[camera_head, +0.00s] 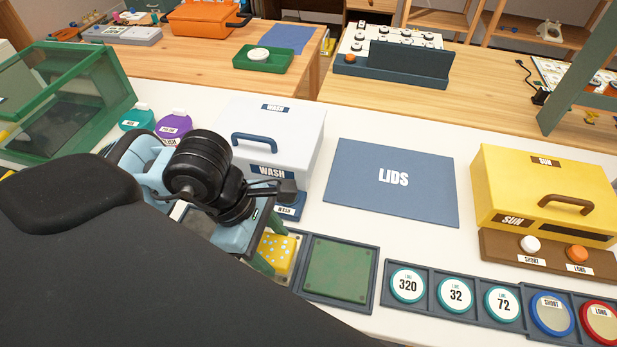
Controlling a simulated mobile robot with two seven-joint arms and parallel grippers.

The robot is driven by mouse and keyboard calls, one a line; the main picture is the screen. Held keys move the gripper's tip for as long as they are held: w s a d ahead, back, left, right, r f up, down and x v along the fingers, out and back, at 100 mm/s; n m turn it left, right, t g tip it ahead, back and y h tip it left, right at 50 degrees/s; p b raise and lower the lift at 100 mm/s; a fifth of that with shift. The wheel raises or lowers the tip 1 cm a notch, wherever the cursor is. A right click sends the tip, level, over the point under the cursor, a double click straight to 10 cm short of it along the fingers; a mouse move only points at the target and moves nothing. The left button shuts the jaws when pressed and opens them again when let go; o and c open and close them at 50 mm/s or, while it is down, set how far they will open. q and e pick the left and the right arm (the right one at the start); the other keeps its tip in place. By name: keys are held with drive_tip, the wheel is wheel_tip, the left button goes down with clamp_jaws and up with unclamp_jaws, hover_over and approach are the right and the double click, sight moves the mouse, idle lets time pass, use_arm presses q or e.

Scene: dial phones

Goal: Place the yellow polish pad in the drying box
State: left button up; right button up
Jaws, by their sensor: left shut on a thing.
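The yellow polish pad (280,252), with pale spots, is at the left section of a dark tray (297,276). My left gripper (269,250) reaches down over this section and is shut on the pad. My wrist and gripper body hide part of the pad and tray, and I cannot tell whether the pad touches the tray floor. No box reads as a drying box. A closed yellow box (520,185) marked SUN, with a brown handle, stands at the right. A green-framed clear box (70,95) stands at the left. My right gripper is not in view.
A white WASH box (290,130) stands just behind my left gripper. A flat blue LIDS mat (392,182) lies bare between the boxes. A green pad (340,268) fills the adjoining section. Round discs (407,285) line the front right. White and orange buttons (530,244) front the SUN box.

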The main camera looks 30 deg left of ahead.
use_arm(q)
drive_tip(key=w+d, duration=0.1)
drive_tip(key=w, duration=0.3)
drive_tip(key=w+d+p, duration=0.1)
drive_tip(key=w, duration=0.4)
drive_tip(key=w+d+f, duration=0.1)
drive_tip(key=w, duration=0.3)
drive_tip(key=shift+w+d+f, duration=0.1)
drive_tip(key=shift+w+d, duration=0.2)
drive_tip(key=shift+d, duration=0.05)
drive_tip(key=shift+w+d+f, duration=0.1)
drive_tip(key=shift+w+d, duration=0.05)
drive_tip(key=shift+w, duration=0.5)
drive_tip(key=shift+w+d+f, duration=0.1)
drive_tip(key=shift+w+f, duration=0.05)
drive_tip(key=shift+w, duration=0.15)
wheel_tip(320, 180, down, 3)
drive_tip(key=shift+f+p, duration=0.15)
drive_tip(key=shift+p, duration=0.15)
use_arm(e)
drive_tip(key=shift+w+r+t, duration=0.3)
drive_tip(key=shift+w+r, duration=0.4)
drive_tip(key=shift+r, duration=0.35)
use_arm(q)
drive_tip(key=shift+f, duration=0.15)
drive_tip(key=o, duration=1)
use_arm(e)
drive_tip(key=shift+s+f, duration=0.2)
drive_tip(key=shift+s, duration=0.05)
